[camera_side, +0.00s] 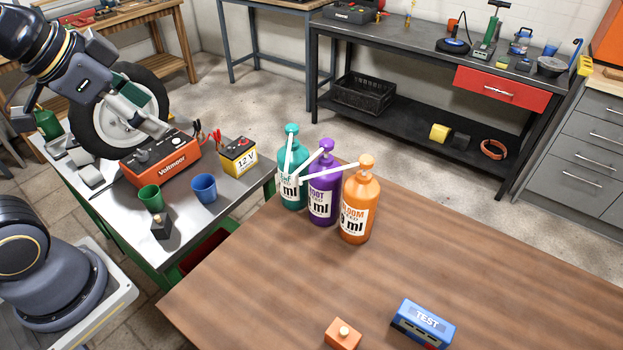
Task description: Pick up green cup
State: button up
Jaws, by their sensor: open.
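The green cup (151,198) stands upright on the metal workbench at left, in front of the orange Voltmoor box. Its open mouth faces up and nothing touches it. My gripper (148,112) is in the upper left, above and behind the cup in the picture, in front of the black wheel. It is open, apart from the cup, and holds nothing that I can see. Part of the fingers is hard to make out against the wheel.
A blue cup (203,188) stands just right of the green cup, and a small black block (162,226) stands in front. The Voltmoor box (160,160) and a yellow 12 V battery (238,157) are behind. Several pump bottles stand on the wooden table (300,280) at right.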

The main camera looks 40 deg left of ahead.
jog(key=w+a+f+m, duration=0.2)
jog(key=w+a+m, duration=0.1)
jog(key=w+a, duration=0.6)
jog(key=n+g, duration=0.5)
send_over(153, 198)
jog(key=s+a, duration=0.2)
jog(key=a, duration=0.2)
notch_tip(153, 198, down, 25)
jog(key=f, duration=0.3)
jog(key=w+f, duration=0.1)
jog(key=f, duration=0.6)
jog(key=shift+w+d+f, duration=0.25)
jog(key=shift+w+f, duration=0.1)
jog(key=f, duration=0.3)
jog(key=w+f, duration=0.1)
jog(key=f, duration=0.1)
jog(key=shift+w+d+f, duration=0.1)
jog(key=shift+d+f, duration=0.2)
